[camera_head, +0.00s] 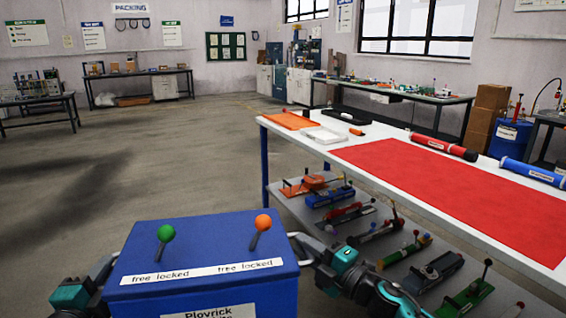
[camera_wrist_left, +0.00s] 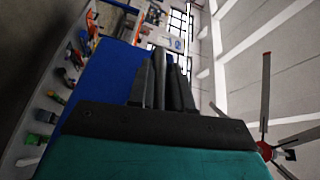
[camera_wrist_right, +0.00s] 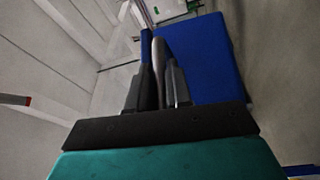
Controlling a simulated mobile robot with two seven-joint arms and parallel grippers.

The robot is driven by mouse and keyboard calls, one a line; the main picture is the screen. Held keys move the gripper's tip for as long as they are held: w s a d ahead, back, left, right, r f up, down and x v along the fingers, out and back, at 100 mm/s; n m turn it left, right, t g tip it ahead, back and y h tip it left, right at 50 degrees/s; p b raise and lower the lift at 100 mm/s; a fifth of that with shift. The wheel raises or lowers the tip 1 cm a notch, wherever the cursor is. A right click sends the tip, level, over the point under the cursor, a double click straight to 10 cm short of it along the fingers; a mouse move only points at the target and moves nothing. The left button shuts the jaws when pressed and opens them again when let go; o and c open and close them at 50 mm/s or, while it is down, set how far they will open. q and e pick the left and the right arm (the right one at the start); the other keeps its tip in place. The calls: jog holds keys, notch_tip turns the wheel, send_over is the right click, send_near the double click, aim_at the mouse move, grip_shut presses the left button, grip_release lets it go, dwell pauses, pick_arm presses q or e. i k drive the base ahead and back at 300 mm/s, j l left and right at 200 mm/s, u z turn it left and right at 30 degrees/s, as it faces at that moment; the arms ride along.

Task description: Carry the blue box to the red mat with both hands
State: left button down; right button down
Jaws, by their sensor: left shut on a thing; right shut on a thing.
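The blue box (camera_head: 205,238) is held up at the bottom of the head view, left of the white table. It has a green-knobbed lever (camera_head: 165,235), an orange-knobbed lever (camera_head: 262,226) and a "free locked" strip on top. My left gripper (camera_head: 98,277) is shut on the box's left handle; its fingers (camera_wrist_left: 163,78) clasp the handle in the left wrist view. My right gripper (camera_head: 312,252) is shut on the right handle, also in the right wrist view (camera_wrist_right: 158,72). The red mat (camera_head: 450,180) lies flat and bare on the table, right of the box.
The white table (camera_head: 345,140) has a lower shelf (camera_head: 330,226) with several coloured tools. An orange tray (camera_head: 288,120) and white tray (camera_head: 323,135) lie at its far left end. A red tube (camera_head: 442,147) and blue tube (camera_head: 533,172) lie behind the mat. Open floor (camera_head: 150,170) lies ahead-left.

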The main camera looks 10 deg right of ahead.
aim_at(442, 178)
jog(key=z, duration=2.1)
jog(key=j+z, duration=0.2)
jog(key=z, duration=0.15)
jog(key=j, duration=0.85)
jog(key=i+j, duration=0.1)
jog(key=j, duration=0.75)
